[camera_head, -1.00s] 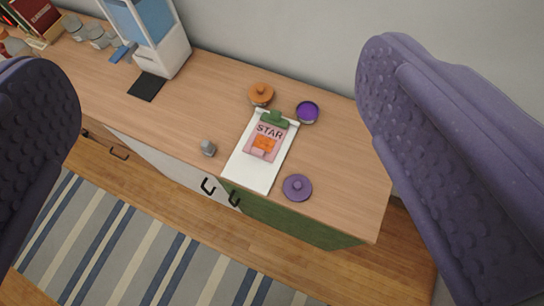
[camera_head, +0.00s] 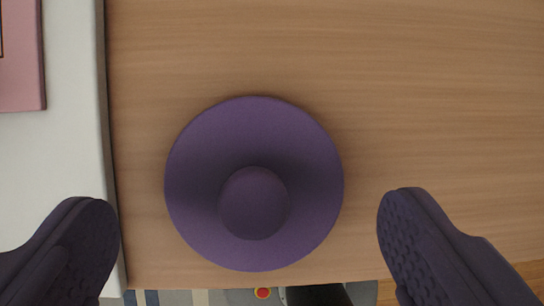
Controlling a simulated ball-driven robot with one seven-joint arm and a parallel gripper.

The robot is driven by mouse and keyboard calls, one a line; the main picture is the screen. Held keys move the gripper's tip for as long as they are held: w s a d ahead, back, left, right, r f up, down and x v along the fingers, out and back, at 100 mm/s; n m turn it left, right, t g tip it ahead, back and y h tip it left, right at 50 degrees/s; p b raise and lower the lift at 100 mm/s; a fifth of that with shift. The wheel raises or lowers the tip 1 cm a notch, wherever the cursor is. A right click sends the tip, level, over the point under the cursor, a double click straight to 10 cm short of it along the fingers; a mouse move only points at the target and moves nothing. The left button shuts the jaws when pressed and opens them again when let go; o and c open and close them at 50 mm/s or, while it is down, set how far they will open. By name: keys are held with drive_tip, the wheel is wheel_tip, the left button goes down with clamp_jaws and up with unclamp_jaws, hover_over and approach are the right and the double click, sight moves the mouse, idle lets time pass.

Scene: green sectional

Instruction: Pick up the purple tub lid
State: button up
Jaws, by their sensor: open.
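The purple tub lid (camera_head: 210,150) is a round disc with a round knob (camera_head: 254,203) in its middle. It lies flat on the wooden cabinet top, knob up, near the front edge. My gripper (camera_head: 248,222) is open above the lid, with one purple finger on each side of it. There is a gap between each finger and the lid's rim, wider on the right. Nothing is between the fingers except the view of the lid below.
A white board (camera_head: 60,155) lies to the left of the lid, with a pink item (camera_head: 22,75) on it; the left finger overlaps the board in view. The wooden top (camera_head: 430,100) is clear behind and right of the lid. Its front edge runs just below the lid.

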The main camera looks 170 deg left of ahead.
sight(254, 213)
drive_tip(key=b+x, duration=0.1)
drive_tip(key=x, duration=0.2)
drive_tip(key=shift+d+f, duration=0.1)
drive_tip(key=shift+f, duration=0.1)
drive_tip(key=shift+r, duration=0.1)
drive_tip(key=shift+c, duration=0.2)
drive_tip(key=c, duration=0.8)
drive_tip(key=shift+r, duration=0.1)
